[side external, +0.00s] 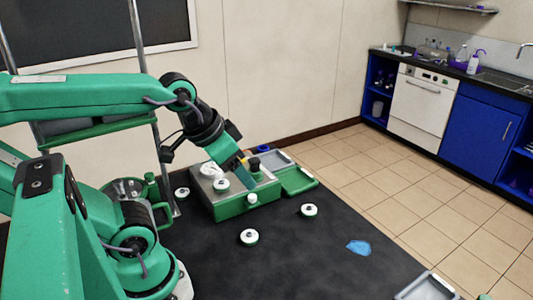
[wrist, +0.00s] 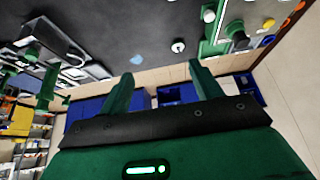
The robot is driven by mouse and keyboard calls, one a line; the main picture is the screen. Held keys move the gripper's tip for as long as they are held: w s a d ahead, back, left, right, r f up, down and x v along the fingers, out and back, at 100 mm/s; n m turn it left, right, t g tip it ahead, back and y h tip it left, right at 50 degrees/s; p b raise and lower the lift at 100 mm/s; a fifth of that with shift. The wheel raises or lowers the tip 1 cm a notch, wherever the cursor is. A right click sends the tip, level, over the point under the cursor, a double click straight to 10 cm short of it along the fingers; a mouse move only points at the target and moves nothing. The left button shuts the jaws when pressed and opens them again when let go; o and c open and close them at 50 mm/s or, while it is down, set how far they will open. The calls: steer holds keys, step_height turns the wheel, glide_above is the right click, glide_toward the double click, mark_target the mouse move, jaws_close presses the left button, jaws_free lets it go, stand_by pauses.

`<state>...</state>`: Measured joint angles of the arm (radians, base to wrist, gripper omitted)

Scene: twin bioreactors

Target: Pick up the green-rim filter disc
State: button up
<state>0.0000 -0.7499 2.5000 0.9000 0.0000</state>
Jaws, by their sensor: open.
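Several white filter discs with dark centres are in the side external view. One disc (side external: 249,237) with a greenish rim lies on the dark mat in front of the green box. A similar disc (side external: 309,210) lies to its right, and another (side external: 181,192) lies left of the box. A white disc (side external: 221,184) sits on the box. Rim colours are too small to tell apart surely. My gripper (side external: 241,165) is over the box, open, with nothing seen between its fingers. In the wrist view my gripper (wrist: 160,72) shows two spread green fingers, with a small white disc (wrist: 178,47) beyond them.
The green and grey box (side external: 232,207) carries small bottles and dark caps. A green-edged tray (side external: 297,181) adjoins it at right. A light blue patch (side external: 358,247) lies on the mat, and a grey tray (side external: 428,287) is at the front right. The mat between them is clear.

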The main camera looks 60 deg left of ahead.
stand_by(0.3)
steer(key=m+g, duration=0.6)
steer(key=m, duration=0.3)
glide_above(221, 181)
step_height(221, 181, down, 9)
steer(key=shift+f, duration=1.4)
steer(key=shift+f, duration=0.1)
steer(key=shift+f, duration=2.5)
